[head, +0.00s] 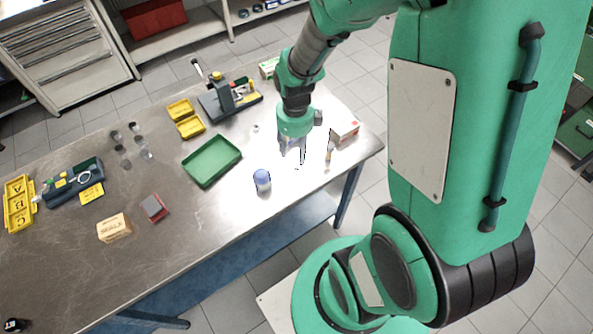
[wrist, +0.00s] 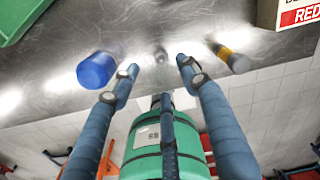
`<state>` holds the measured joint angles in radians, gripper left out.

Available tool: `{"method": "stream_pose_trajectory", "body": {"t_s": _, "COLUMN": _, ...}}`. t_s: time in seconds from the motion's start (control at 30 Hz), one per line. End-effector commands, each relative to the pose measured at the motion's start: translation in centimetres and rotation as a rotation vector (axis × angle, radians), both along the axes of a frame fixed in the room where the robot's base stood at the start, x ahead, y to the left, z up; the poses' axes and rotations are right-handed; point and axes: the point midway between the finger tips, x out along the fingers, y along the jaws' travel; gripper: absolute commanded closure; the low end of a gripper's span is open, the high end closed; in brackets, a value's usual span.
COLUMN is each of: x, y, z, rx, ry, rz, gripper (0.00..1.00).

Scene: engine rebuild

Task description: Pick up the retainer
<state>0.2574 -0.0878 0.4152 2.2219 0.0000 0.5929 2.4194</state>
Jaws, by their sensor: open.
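My gripper (head: 293,158) is over the right part of the metal workbench, with its fingers pointing down. A small grey round part (wrist: 160,55), probably the retainer, shows on the bench between and just beyond the fingertips. Nothing is held. Whether the fingertips touch the bench cannot be told. In the head view, glare around the fingers hides the small part's shape.
A blue-capped bottle (head: 262,181) stands left of my gripper; a yellow-banded item (head: 328,154) and a red-white box (head: 345,132) are to its right. A green tray (head: 212,160) lies further left. The bench's front edge is close by.

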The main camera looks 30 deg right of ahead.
Motion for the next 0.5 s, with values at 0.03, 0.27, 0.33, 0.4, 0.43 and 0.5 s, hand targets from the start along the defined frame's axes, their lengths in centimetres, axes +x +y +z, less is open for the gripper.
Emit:
{"method": "stream_pose_trajectory", "body": {"t_s": 0.03, "x": -0.1, "y": 0.0, "z": -1.0, "rx": 0.001, "ry": 0.003, "rz": 0.0, "gripper": 0.54}}
{"method": "stream_pose_trajectory", "body": {"t_s": 0.27, "x": 0.0, "y": 0.0, "z": -3.4, "rx": 0.0, "ry": 0.0, "rz": 0.0, "gripper": 0.54}}
{"method": "stream_pose_trajectory", "body": {"t_s": 0.33, "x": 0.0, "y": 0.0, "z": -3.6, "rx": 0.0, "ry": -0.001, "rz": 0.0, "gripper": 0.54}}
{"method": "stream_pose_trajectory", "body": {"t_s": 0.4, "x": 0.0, "y": 0.0, "z": -3.7, "rx": 0.0, "ry": -0.001, "rz": 0.0, "gripper": 0.54}}
{"method": "stream_pose_trajectory", "body": {"t_s": 0.43, "x": 0.0, "y": 0.0, "z": -3.7, "rx": 0.0, "ry": -0.001, "rz": 0.0, "gripper": 0.54}}
{"method": "stream_pose_trajectory", "body": {"t_s": 0.5, "x": 0.0, "y": 0.0, "z": -3.7, "rx": 0.0, "ry": -0.001, "rz": 0.0, "gripper": 0.54}}
